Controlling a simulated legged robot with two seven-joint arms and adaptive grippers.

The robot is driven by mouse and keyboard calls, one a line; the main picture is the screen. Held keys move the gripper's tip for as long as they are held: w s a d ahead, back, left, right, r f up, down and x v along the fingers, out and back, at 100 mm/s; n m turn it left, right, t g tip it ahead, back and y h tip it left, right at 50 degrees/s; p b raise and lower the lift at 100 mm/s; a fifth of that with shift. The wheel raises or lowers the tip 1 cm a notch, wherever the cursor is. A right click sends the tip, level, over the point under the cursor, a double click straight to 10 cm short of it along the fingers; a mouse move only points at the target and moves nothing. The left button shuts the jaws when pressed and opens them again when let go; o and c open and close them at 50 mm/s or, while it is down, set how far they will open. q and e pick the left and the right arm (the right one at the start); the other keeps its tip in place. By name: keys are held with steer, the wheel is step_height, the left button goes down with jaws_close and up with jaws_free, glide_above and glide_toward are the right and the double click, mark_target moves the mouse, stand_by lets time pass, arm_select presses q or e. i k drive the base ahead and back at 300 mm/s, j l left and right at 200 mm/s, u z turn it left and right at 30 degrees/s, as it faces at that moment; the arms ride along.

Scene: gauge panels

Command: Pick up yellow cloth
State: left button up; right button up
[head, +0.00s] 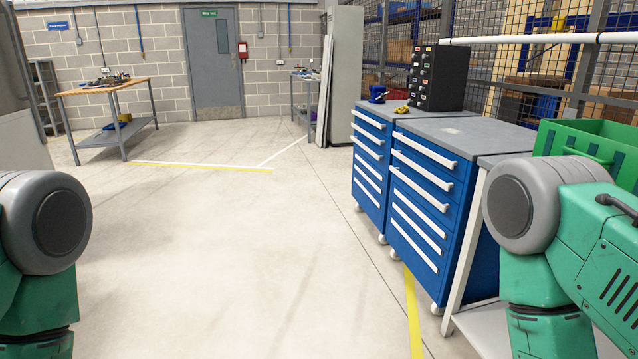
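I cannot make out a yellow cloth for certain. A small yellow item (403,109) lies on top of the blue drawer cabinets, near a blue object (377,94); it is too small to tell what it is. Another small yellow item (125,117) is on the lower shelf of the workbench at the far left, beside something blue. Only the upper parts of my two green and grey arms show, at the left and right edges. Neither gripper is in view.
Blue drawer cabinets (420,209) on casters stand at right, with a dark small-parts drawer unit (437,78) on top. A green crate (583,142) is at far right. A wooden-topped workbench (102,86) stands back left. A grey door (214,65) is behind. The central floor is clear.

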mark_target(405, 109)
steer(key=i, duration=2)
steer(key=i+j, duration=0.1)
steer(key=i, duration=1.85)
steer(key=i+z, duration=0.1)
steer(key=i, duration=1.9)
steer(key=i+z, duration=0.1)
steer(key=z, duration=0.8)
steer(key=i+j+z, duration=0.1)
steer(key=z, duration=0.35)
steer(key=j+z, duration=0.15)
steer(key=z, duration=0.3)
steer(key=i, duration=0.05)
